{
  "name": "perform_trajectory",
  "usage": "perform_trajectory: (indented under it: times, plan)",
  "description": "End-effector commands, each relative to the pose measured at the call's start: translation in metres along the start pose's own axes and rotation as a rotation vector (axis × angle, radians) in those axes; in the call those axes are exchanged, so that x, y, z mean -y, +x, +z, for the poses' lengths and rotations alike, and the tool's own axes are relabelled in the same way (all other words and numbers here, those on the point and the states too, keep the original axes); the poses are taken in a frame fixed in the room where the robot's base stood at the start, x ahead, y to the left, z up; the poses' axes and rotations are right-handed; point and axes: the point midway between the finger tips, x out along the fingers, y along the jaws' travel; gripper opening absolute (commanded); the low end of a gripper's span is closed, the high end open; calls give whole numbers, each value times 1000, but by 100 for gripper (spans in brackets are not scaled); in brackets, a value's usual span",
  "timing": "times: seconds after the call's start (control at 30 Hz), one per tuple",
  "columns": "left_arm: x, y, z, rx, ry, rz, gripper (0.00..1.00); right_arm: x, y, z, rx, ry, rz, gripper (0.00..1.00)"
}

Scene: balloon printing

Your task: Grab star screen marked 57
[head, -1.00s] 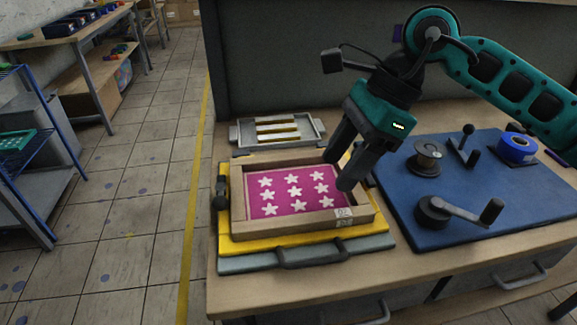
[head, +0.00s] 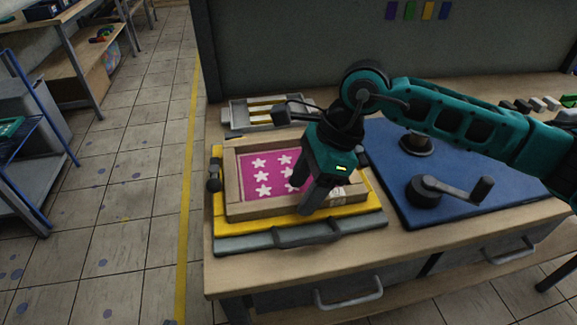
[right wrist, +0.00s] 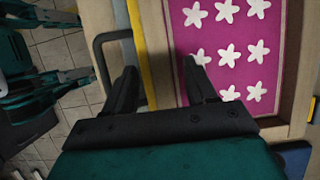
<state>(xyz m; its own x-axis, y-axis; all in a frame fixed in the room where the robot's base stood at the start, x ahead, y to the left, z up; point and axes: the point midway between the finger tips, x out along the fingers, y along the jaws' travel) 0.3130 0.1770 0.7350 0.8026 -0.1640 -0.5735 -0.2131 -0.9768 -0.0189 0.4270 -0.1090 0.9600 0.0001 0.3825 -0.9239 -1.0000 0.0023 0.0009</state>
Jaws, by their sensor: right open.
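The star screen (head: 262,164) is a wooden frame around a magenta sheet with rows of white stars. It lies flat on a yellow base (head: 235,228) on the workbench. My right gripper (head: 302,198) is open above the screen's front rail. In the right wrist view its fingers (right wrist: 160,80) stand apart on either side of the wooden rail (right wrist: 157,50), one over the magenta sheet and one on the outer side. A small pale label at the front right corner is mostly hidden by the gripper; its number cannot be read. My left gripper does not show in the head view.
A grey tray (head: 236,112) with yellowish bars stands behind the screen. A blue board (head: 395,180) with a crank handle (head: 450,187) lies to the right. A grey handle (head: 310,236) sticks out in front of the base. The floor at left is open.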

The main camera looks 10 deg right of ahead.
Motion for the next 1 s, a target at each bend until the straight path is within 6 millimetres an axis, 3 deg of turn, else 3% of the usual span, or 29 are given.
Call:
perform_trajectory:
  times: [0.13,0.37,0.9,1.0]
  plan:
    - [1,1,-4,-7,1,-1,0,0,13,-1,-1,1,0,56]
    - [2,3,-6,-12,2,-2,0,0,14,-1,0,1,-1,56]
    - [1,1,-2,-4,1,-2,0,0,13,-1,0,1,-2,5]
    - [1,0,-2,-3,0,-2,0,0,13,-1,0,1,-2,0]
